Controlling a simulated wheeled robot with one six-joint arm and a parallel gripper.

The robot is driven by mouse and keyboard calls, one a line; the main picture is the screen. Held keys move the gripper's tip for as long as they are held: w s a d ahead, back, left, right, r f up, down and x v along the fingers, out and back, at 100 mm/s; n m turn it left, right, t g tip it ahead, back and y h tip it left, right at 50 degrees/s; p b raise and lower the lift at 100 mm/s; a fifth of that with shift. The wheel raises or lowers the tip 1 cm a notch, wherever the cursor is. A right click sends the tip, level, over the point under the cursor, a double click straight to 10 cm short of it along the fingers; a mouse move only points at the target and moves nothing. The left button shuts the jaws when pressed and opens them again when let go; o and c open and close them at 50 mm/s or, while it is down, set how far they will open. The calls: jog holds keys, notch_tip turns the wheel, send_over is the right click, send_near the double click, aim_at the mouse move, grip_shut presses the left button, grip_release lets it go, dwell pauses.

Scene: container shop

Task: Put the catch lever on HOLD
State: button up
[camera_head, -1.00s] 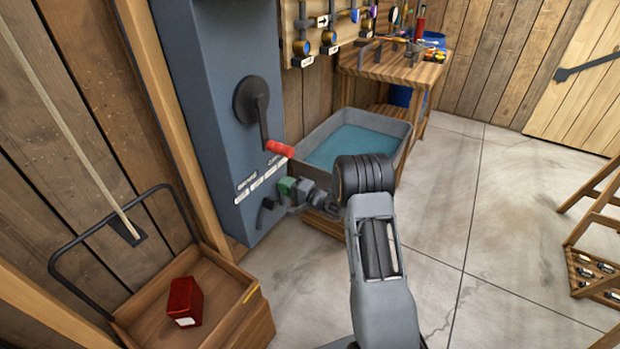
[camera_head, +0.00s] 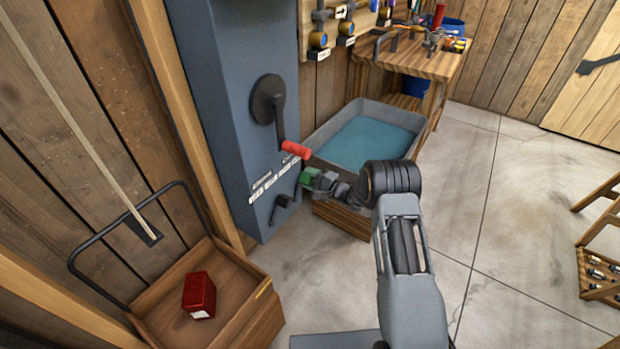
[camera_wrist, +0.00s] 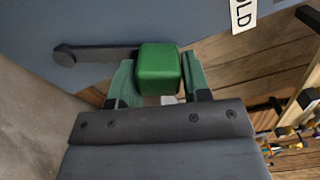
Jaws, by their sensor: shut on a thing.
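The catch lever (camera_wrist: 100,53) is a dark bar with a round pivot and a green block-shaped knob (camera_wrist: 158,70) at its end. It sits low on the blue-grey cabinet (camera_head: 235,110), below a row of white label plates. In the head view the green knob (camera_head: 306,177) lies up and to the right of the pivot. My gripper (camera_wrist: 158,88) is shut on the green knob, one green-grey finger on each side. A plate with the letters "OLD" showing (camera_wrist: 243,14) is above and right of the knob in the wrist view; its first letter is cut off.
A crank with a red handle (camera_head: 296,150) hangs just above my gripper. A tub of blue water (camera_head: 367,142) stands behind my arm. A wooden tray (camera_head: 250,310) with a red box (camera_head: 199,295) is at lower left.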

jog(key=shift+w, duration=0.1)
dwell(0.3)
jog(key=o, duration=1.2)
jog(key=shift+f, duration=0.15)
jog(key=shift+d, duration=0.1)
jog(key=p+v, duration=0.1)
jog(key=v, duration=1.2)
jog(key=shift+s+d, duration=0.2)
